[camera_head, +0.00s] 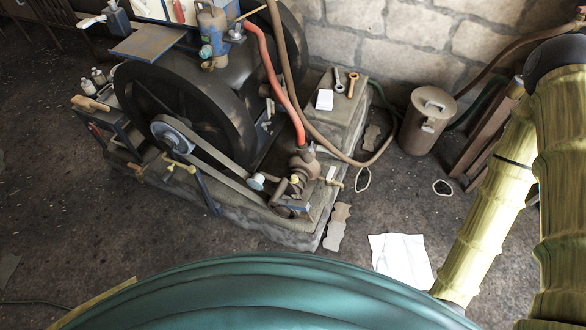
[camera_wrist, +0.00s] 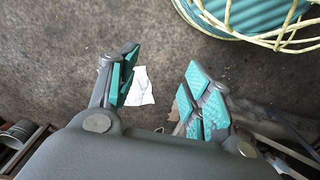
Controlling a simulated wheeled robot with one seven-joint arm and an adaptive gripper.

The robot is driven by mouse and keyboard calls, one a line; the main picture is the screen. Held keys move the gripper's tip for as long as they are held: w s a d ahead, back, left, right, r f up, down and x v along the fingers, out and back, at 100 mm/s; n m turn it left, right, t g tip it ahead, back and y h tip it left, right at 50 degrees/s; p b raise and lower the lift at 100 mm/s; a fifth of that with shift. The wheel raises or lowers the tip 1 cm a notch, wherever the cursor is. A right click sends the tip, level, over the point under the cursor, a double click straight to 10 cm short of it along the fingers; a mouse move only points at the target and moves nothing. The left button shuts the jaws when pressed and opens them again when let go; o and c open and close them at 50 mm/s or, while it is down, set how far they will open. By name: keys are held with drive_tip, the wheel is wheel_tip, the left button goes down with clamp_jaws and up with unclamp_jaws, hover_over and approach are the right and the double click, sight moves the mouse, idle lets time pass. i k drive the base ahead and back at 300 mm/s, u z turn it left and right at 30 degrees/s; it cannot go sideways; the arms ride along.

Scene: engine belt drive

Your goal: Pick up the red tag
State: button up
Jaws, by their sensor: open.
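No red tag can be made out with certainty. In the head view a small red piece (camera_head: 179,12) shows against a white panel at the top edge, behind the engine; it is too small to identify. Another small red item (camera_head: 96,130) is on the dark stand at left. My gripper (camera_wrist: 163,86) shows in the wrist view, its two teal-padded fingers spread apart with nothing between them. It points down over the floor, with a white sheet (camera_wrist: 143,88) lying below. The gripper is outside the head view, where only my yellow-sleeved arm shows at right.
The engine's big flywheel (camera_head: 170,95) and belt (camera_head: 215,160) stand on a stone base. A red hose (camera_head: 270,75) runs down its front. A lidded metal can (camera_head: 427,120) and leaning beams (camera_head: 487,140) are at right. The floor at left is mostly clear.

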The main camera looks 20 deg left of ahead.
sight(96, 131)
drive_tip(key=u, duration=2.1)
drive_tip(key=k, duration=1.65)
drive_tip(key=u, duration=0.1)
drive_tip(key=i, duration=2.5)
drive_tip(key=u, duration=0.1)
